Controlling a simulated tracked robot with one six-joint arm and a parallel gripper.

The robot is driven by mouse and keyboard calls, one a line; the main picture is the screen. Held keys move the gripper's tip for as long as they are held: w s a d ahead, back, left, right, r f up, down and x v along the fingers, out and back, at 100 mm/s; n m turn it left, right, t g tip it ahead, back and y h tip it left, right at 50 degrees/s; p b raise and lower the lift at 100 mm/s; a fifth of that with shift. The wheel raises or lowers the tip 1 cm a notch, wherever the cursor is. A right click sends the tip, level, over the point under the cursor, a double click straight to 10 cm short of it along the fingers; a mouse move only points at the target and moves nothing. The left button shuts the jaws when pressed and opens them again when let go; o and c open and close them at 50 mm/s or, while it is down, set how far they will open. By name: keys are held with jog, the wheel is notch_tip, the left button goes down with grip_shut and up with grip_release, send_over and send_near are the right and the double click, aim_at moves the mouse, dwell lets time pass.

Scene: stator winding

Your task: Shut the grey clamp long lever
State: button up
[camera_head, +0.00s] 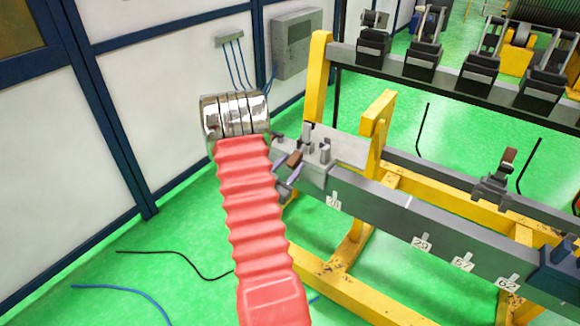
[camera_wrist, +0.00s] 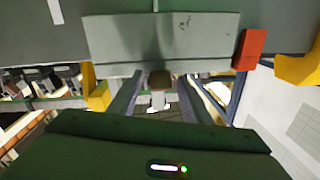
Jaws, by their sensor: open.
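The grey clamp (camera_head: 314,172) sits at the left end of the long grey beam in the head view. Its long lever (camera_head: 294,159) has a brown tip and points toward my arm. In the wrist view the brown tip of the lever (camera_wrist: 160,80) shows with a pale grey part below it. In the head view my silver wrist and red sleeve hide most of the gripper.
The grey beam (camera_head: 385,211) carries number tags and lies on a yellow frame (camera_head: 354,244). A second clamp (camera_head: 494,188) with a brown-tipped lever stands farther right. An upper rail (camera_head: 398,66) carries several dark blocks. A white wall panel (camera_head: 150,85) is at left.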

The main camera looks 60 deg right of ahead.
jog(key=shift+c, duration=0.4)
grip_shut()
jog(key=shift+a, duration=0.15)
jog(key=shift+s+r, duration=0.1)
